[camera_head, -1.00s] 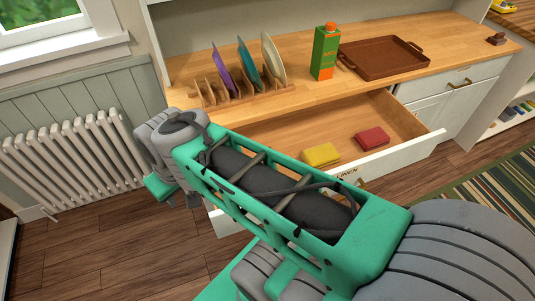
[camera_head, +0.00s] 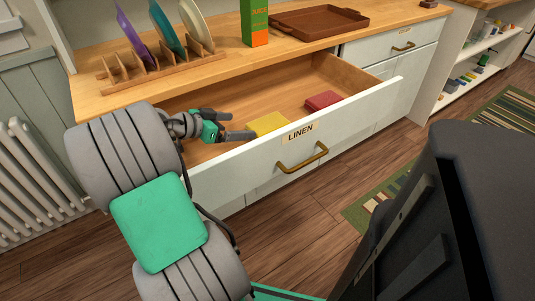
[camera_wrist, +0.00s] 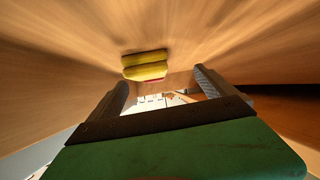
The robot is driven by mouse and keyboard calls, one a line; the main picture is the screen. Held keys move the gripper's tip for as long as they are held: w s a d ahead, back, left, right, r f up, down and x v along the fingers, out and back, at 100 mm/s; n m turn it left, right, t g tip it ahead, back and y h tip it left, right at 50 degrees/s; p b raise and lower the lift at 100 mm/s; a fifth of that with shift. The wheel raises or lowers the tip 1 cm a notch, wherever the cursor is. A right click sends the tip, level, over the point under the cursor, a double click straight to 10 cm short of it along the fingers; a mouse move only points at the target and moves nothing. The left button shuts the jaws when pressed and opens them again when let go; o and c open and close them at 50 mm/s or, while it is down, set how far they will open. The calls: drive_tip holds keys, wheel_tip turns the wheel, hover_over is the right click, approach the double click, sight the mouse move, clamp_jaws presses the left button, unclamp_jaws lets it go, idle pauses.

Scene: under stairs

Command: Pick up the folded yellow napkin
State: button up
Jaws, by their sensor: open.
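The folded yellow napkin (camera_head: 268,124) lies on the floor of the open drawer, close behind its front panel. In the wrist view the napkin (camera_wrist: 146,66) shows beyond the fingertips, above the gap between them. My gripper (camera_head: 243,129) is inside the drawer, just left of the napkin, with its fingers pointing right toward it. In the wrist view my gripper (camera_wrist: 162,82) has its two fingers wide apart with nothing between them. Whether a fingertip touches the napkin I cannot tell.
A red folded napkin (camera_head: 322,100) lies further right in the drawer. The drawer front (camera_head: 230,166), labelled LINEN, stands close beside my gripper. On the counter above are a plate rack (camera_head: 150,70), a juice carton (camera_head: 254,25) and a brown tray (camera_head: 318,22).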

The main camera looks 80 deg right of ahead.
sight(261, 126)
drive_tip(key=shift+s+d+f+m+g, duration=0.2)
drive_tip(key=shift+s+d+m+g, duration=0.1)
drive_tip(key=shift+s, duration=0.3)
drive_tip(key=shift+s+d+f+m+g, duration=0.2)
drive_tip(key=shift+s+m+g, duration=0.1)
drive_tip(key=shift+s, duration=0.25)
drive_tip(key=shift+s+r, duration=0.25)
drive_tip(key=shift+r, duration=0.05)
drive_tip(key=b+x, duration=0.2)
drive_tip(key=x, duration=0.5)
drive_tip(key=shift+s+f, duration=0.15)
drive_tip(key=shift+s, duration=0.25)
drive_tip(key=c, duration=1.5)
drive_tip(key=shift+o, duration=0.2)
wheel_tip(261, 126, up, 10)
drive_tip(key=p, duration=0.3)
